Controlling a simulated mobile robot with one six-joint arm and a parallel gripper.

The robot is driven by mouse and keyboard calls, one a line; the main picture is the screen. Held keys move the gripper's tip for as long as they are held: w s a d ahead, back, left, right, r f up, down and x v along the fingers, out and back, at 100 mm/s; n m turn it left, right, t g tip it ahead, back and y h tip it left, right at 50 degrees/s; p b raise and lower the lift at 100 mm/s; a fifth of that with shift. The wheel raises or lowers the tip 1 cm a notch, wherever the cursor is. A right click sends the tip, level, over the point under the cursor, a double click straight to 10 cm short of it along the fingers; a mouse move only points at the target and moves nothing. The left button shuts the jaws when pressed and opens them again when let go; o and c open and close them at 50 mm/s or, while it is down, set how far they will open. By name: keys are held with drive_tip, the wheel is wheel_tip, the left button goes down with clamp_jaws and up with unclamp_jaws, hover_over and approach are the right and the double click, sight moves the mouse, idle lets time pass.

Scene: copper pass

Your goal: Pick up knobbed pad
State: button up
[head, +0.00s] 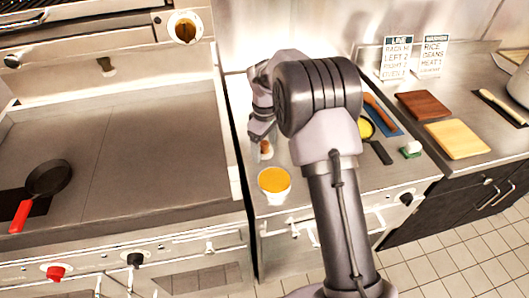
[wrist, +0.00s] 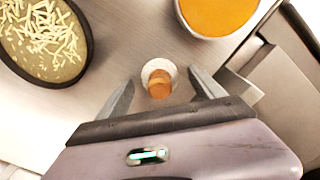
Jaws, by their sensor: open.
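The knobbed pad is a small round white pad with a brown-orange knob on top. In the wrist view the knobbed pad (wrist: 159,76) stands on the steel counter, between and slightly beyond the two fingers of my gripper (wrist: 163,86). The fingers are spread open with a gap on each side of the knob. In the head view the knobbed pad (head: 265,150) shows just below my gripper (head: 261,138), which hangs over the counter. I cannot tell how high the fingertips are above it.
A white tub of orange food (head: 274,182) stands close in front of the pad. In the wrist view a dark oval dish of pale shreds (wrist: 46,40) lies at left. A griddle with a red-handled pan (head: 48,178) is at left. Boards (head: 458,139) lie at right.

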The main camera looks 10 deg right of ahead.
drive_tip(key=c, duration=1.4)
